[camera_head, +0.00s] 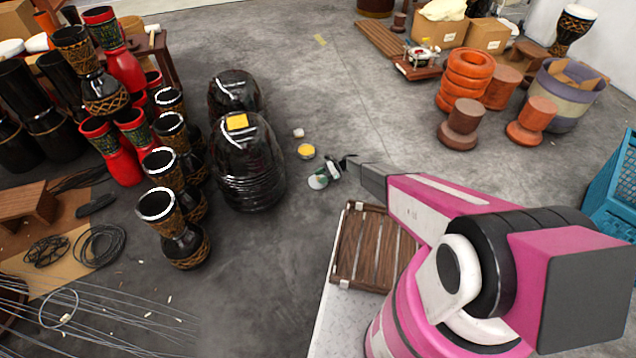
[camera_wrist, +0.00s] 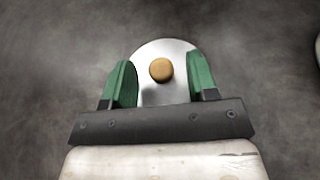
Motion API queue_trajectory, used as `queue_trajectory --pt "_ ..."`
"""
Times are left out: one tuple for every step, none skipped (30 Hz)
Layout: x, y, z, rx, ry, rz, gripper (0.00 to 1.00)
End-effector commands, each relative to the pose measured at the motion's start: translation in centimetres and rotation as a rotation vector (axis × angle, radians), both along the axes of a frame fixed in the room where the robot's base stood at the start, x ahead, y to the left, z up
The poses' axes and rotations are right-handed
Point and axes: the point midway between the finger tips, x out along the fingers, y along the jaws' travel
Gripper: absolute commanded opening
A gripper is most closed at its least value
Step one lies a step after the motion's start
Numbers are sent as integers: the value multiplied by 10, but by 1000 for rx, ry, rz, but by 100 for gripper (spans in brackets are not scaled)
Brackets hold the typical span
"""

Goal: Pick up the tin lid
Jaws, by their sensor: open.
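The tin lid (camera_wrist: 163,50) is a pale silver disc with a round tan knob (camera_wrist: 161,70) at its middle. In the wrist view it lies beyond and between the two green fingers of my gripper (camera_wrist: 160,82). The fingers are open, one on each side of the knob, with a gap on both sides. They hide parts of the lid's left and right edges, and the gripper body hides its near edge. In the head view my gripper (camera_head: 329,174) is low over the floor, and the pale lid (camera_head: 316,183) shows beside its fingers. The height between fingers and lid is unclear.
A round yellow-topped thing (camera_head: 306,151) and a small white piece (camera_head: 299,132) lie on the floor close by. Two dark glossy wrapped bundles (camera_head: 247,165) stand to the left, with several goblet drums (camera_head: 180,235) beyond. A slatted wooden piece (camera_head: 372,246) is beside my arm.

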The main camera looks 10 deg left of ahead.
Motion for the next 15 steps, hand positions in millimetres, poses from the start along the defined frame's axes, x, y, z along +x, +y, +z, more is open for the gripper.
queue_trajectory --pt "-3 6 -4 0 0 0 53" --pt "-5 9 -5 0 0 0 53" --pt "-6 11 -6 1 0 -1 53" --pt "-7 13 -7 1 0 -1 53" --pt "-8 14 -7 1 0 -1 53" --pt "-8 14 -8 1 0 -1 53" --pt "-8 14 -8 1 0 -1 53" --pt "-8 14 -7 1 0 -1 53" --pt "-8 14 -7 1 0 -1 53" --pt "-8 14 -7 1 0 -1 53" --pt "-8 14 -7 0 0 -1 50" --pt "-8 14 -7 0 0 -1 37" --pt "-8 13 -7 0 0 -1 27" --pt "-8 13 -7 0 0 -1 17" --pt "-8 13 -7 0 0 -1 4"
